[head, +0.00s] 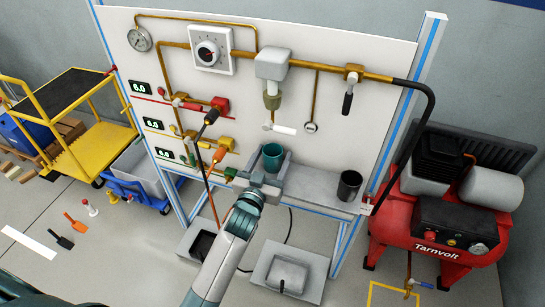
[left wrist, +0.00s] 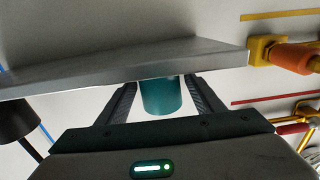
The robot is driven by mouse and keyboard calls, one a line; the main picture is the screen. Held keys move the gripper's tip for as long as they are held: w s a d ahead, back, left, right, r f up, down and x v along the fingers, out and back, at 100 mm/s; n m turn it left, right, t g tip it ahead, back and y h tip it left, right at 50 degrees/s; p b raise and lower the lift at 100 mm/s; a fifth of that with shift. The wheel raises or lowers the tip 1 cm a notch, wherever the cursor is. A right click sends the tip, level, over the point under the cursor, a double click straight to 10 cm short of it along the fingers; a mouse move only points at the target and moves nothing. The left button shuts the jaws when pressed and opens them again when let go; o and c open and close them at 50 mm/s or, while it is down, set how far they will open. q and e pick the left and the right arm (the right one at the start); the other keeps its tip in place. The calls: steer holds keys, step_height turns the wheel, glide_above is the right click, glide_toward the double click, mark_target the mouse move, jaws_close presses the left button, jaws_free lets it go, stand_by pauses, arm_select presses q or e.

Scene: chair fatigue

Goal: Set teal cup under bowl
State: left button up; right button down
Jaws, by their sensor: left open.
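The teal cup (head: 273,153) stands upright at the grey shelf (head: 312,193) in front of the white panel. It also shows in the left wrist view (left wrist: 161,97), between two dark fingers. My left gripper (head: 268,172) is open around the cup, with a finger on either side; contact cannot be made out. The bowl (head: 272,101), a beige piece under a light grey housing, hangs on the panel above the cup, with a white-handled valve (head: 284,129) below it. My right gripper is not in view.
A black cup (head: 349,185) stands to the right on the shelf. An orange-handled hose part (head: 220,154) and a dark hose (head: 206,131) are just left of the gripper. A red compressor (head: 440,225) stands at right, a yellow cart (head: 85,150) at left.

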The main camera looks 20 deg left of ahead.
mark_target(270, 162)
arm_select(q)
steer(key=shift+s, duration=0.2)
steer(key=s+b, duration=0.1)
steer(key=s, duration=0.5)
steer(key=shift+s+a, duration=0.1)
steer(key=shift+s, duration=0.15)
steer(key=s+b, duration=0.1)
steer(key=s, duration=0.4)
steer(key=shift+a+r, duration=0.1)
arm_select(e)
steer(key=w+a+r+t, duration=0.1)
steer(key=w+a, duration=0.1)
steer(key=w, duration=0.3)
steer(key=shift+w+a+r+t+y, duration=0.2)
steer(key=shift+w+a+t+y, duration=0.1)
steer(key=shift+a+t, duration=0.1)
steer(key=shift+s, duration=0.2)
